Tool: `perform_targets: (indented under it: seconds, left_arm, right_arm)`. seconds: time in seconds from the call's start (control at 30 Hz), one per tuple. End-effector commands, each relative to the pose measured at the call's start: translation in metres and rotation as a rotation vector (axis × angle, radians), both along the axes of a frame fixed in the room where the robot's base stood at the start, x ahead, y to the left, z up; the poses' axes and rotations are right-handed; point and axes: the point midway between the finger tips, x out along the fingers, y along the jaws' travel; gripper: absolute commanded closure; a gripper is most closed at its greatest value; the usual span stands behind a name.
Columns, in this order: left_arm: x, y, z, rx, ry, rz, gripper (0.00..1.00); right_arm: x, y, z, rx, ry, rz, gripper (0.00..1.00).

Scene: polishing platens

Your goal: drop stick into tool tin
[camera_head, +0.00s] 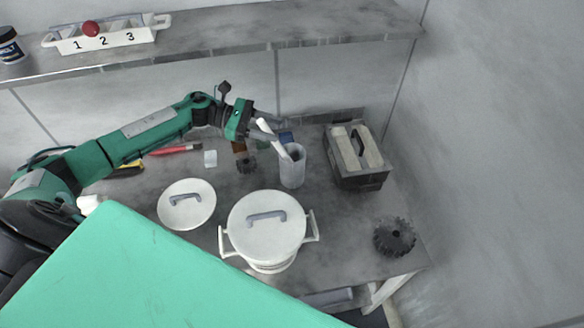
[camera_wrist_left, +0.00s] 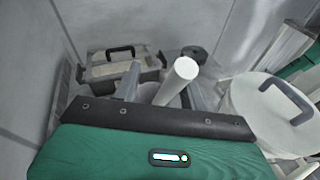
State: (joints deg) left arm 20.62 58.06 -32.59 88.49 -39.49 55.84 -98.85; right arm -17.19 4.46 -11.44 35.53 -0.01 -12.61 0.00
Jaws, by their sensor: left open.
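The white stick (camera_head: 265,127) slants down to the right, its lower part close to the mouth of the grey cylindrical tool tin (camera_head: 292,172). I cannot tell whether it rests on the tin. My left gripper (camera_head: 283,138) is open just above and behind the tin, with the stick at its fingers. In the left wrist view the stick (camera_wrist_left: 177,80) points its round end up at the camera, right of a grey finger (camera_wrist_left: 130,82); the tin is mostly hidden behind it. My right gripper is not in view.
A grey toolbox (camera_head: 360,178) with a black handle stands right of the tin. A lidded white pot (camera_head: 268,240) and a loose lid (camera_head: 187,204) are in front. A dark gear (camera_head: 394,237) lies at the right. A shelf (camera_head: 200,45) runs along the back.

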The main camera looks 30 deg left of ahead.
Motion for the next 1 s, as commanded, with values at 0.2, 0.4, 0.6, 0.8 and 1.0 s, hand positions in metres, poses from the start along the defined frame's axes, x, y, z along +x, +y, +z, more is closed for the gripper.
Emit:
perform_targets:
  seconds: [0.2,0.4,0.6,0.8,1.0]
  left_arm:
    - [-0.016,0.049,0.005,0.005,0.001,0.002,0.57]
    - [-0.026,0.081,0.015,0.002,0.0,0.001,0.57]
    - [-0.03,0.094,0.021,0.0,-0.001,0.0,0.57]
    - [-0.031,0.095,0.022,-0.001,-0.001,-0.001,0.57]
    - [-0.031,0.095,0.022,0.0,0.0,-0.001,0.57]
  right_arm:
    - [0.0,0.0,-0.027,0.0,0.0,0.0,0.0]
    - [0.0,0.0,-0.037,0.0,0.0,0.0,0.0]
    - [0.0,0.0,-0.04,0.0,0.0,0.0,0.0]
    - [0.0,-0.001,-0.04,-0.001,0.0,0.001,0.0]
    - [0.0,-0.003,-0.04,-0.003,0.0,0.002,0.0]
